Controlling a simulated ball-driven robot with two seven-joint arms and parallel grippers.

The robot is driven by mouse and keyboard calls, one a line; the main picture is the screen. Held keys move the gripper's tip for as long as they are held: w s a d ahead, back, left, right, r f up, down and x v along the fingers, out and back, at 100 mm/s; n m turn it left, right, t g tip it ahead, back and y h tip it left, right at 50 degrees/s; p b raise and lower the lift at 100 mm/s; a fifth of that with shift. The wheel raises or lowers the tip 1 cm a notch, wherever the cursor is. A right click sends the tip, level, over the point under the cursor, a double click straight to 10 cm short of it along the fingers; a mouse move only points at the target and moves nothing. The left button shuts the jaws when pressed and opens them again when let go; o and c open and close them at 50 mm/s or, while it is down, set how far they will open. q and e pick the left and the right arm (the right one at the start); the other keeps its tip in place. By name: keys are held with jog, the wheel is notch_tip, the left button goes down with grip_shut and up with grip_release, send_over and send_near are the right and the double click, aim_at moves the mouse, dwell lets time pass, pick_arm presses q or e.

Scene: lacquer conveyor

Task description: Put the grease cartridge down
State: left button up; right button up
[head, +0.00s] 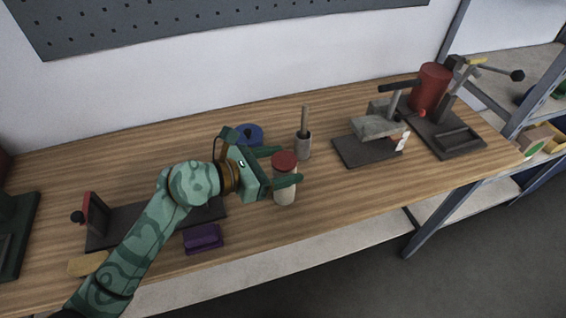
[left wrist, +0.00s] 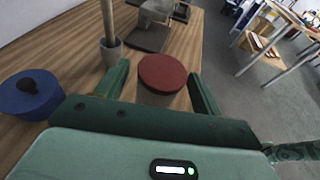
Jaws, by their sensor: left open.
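The grease cartridge (head: 285,186) is a pale cylinder with a dark red cap. It stands upright on the wooden bench (head: 340,195) near its front edge. My left gripper (head: 287,166) is open, with one finger on each side of the cartridge. In the left wrist view the red cap of the cartridge (left wrist: 162,74) shows between the two spread fingers (left wrist: 160,92). Gaps show between the cap and the fingers there. Its lower body is partly hidden. My right gripper is not in view.
A grey pot with a wooden-handled tool (head: 303,145) and a blue round object (head: 250,134) stand behind the cartridge. A purple block (head: 203,238) lies at front left. A grey fixture (head: 375,125) and a red cylinder (head: 431,88) stand to the right.

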pick_arm(q)
jog(key=v, duration=1.1)
jog(key=shift+p, duration=0.4)
jog(key=shift+s, duration=0.2)
